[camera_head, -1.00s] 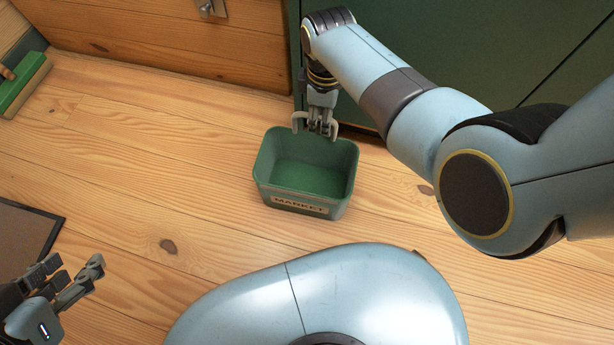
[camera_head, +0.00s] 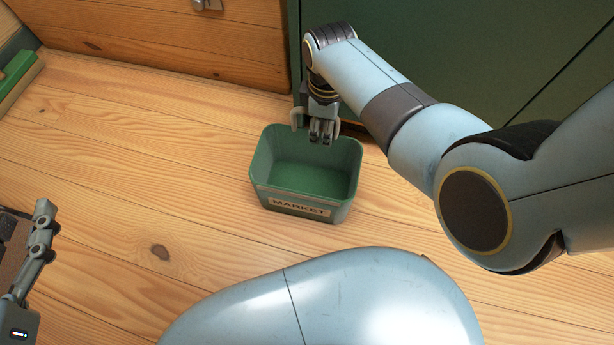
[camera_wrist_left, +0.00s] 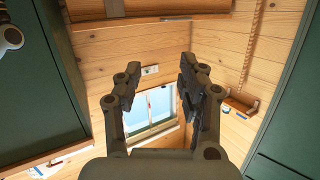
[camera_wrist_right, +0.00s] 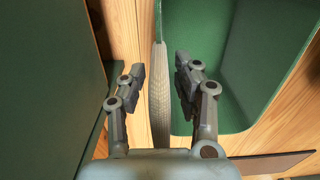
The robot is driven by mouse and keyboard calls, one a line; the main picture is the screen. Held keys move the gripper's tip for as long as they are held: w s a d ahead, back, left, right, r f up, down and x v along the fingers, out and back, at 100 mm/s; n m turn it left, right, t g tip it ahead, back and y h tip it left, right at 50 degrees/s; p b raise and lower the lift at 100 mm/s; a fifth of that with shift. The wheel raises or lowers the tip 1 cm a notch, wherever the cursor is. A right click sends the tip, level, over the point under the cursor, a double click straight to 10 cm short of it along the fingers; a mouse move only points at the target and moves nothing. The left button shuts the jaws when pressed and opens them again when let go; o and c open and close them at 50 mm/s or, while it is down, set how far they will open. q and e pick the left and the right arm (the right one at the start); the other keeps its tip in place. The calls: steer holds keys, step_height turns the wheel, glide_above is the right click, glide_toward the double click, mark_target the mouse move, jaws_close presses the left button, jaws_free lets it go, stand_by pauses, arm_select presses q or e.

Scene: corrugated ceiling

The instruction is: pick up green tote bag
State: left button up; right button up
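The green tote (camera_head: 305,180) is an open-topped bin with a "MARKET" label on its near side. It stands upright on the wooden floor and looks empty. My right gripper (camera_head: 314,130) is at its far rim, pointing down. In the right wrist view my right gripper (camera_wrist_right: 160,80) is open, and the tote's rim (camera_wrist_right: 160,95) runs between its two fingers with gaps on both sides. My left gripper (camera_wrist_left: 157,80) is open and empty in its wrist view, facing a window and wooden wall. In the head view only part of it shows at the left edge.
A dark green cabinet (camera_head: 450,60) stands close behind the tote and my right arm. A wooden panel (camera_head: 170,40) is at the back left. A green object (camera_head: 20,75) lies at the left edge. The floor left of the tote is clear.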

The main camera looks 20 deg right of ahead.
steer(key=shift+f+b, duration=0.5)
steer(key=shift+f, duration=0.25)
arm_select(q)
steer(key=w+r+t+h, duration=0.1)
steer(key=w+r+t, duration=0.2)
steer(key=r, duration=0.4)
steer(key=shift+w+d+r+m+t, duration=0.25)
steer(key=shift+w+d+m+t, duration=0.05)
steer(key=shift+w+d+m, duration=0.15)
arm_select(e)
jaws_close()
